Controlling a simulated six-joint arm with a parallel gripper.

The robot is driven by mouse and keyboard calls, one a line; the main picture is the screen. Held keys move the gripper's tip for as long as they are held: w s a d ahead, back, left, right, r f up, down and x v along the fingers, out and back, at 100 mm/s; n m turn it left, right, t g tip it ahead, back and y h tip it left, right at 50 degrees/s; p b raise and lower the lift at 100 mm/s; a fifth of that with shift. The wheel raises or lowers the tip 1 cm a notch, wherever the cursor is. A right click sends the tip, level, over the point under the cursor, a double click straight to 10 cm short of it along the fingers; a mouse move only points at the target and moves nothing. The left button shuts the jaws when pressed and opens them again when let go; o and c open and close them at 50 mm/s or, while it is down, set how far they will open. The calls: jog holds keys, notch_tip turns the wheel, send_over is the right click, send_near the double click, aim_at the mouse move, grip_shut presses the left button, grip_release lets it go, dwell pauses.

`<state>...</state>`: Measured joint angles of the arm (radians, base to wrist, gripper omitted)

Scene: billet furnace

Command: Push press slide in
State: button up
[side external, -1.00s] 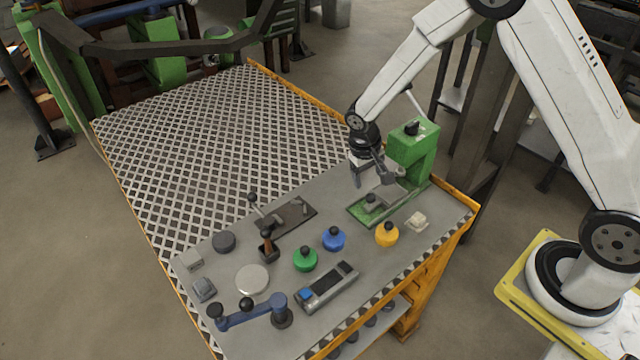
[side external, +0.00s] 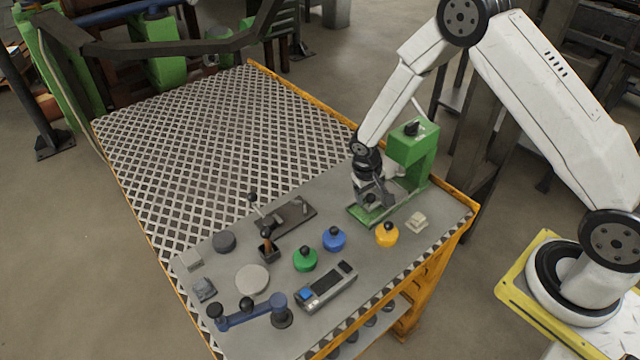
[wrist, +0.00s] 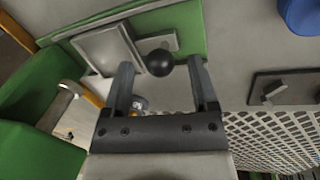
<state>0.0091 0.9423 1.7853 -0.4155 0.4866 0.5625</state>
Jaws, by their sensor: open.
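The green press (side external: 413,155) stands at the right end of the bench. It also shows in the wrist view (wrist: 35,140) at the left. Its green base (wrist: 188,32) carries a grey slide plate (wrist: 108,50) and a small slide piece with a black ball knob (wrist: 159,63). My gripper (wrist: 160,78) is open, and the knob shows between its fingertips. I cannot tell whether either finger touches it. In the side view my gripper (side external: 372,200) is low over the press base and hides most of the slide.
A yellow knobbed weight (side external: 387,235), a blue one (side external: 334,239) and a green one (side external: 305,259) stand in front. A cream block (side external: 417,220) lies near the press. A lever fixture (side external: 290,215) is to the left. The mesh plate (side external: 220,140) behind is clear.

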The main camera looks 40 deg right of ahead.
jog(key=shift+d+f, duration=0.1)
jog(key=shift+f, duration=0.3)
grip_shut()
dwell(1.3)
